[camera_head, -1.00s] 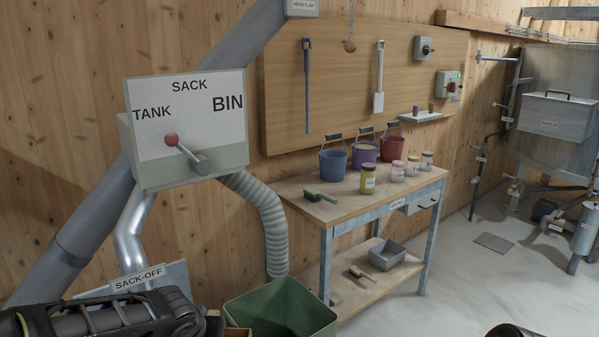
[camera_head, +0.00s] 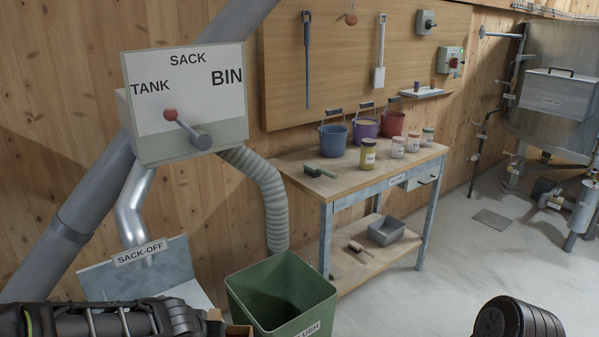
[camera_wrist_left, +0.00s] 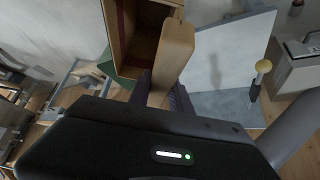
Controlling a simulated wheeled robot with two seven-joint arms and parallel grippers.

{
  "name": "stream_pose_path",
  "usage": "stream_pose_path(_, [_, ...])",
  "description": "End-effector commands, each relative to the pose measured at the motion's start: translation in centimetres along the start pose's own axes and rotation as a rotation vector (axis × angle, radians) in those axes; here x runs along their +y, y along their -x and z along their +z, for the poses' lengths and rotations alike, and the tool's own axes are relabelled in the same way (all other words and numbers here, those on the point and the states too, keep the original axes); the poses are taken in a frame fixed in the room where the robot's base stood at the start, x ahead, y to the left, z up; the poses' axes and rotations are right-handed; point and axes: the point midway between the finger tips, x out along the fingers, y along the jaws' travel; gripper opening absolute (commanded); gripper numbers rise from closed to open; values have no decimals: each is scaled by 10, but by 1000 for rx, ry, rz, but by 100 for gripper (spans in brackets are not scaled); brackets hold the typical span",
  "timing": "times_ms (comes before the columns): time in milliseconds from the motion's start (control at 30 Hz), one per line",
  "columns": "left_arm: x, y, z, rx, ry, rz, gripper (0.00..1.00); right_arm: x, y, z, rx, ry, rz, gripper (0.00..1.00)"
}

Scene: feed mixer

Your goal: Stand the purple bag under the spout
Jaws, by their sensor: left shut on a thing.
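My left arm comes in at the bottom left of the head view. No purple bag can be made out for sure. My right gripper is out of view.
A green bin (camera_head: 283,295) stands right of the SACK-OFF plate, below a ribbed hose (camera_head: 268,200). The selector box (camera_head: 185,100) hangs above. A workbench (camera_head: 395,182) with buckets and jars stands behind. Floor is open at the right.

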Motion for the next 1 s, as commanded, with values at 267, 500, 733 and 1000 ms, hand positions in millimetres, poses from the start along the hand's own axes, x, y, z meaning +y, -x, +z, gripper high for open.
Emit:
stream_pose_path(267, [-1,0,0,1,0,-1,0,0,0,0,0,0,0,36])
stream_pose_path(500, [0,3,-3,2,-1,-3,0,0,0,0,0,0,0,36])
stream_pose_path(733, [-1,28,-26,5,-2,-8,0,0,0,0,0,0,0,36])
stream_pose_path(1000, [0,39,-33,1,-2,1,0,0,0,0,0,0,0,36])
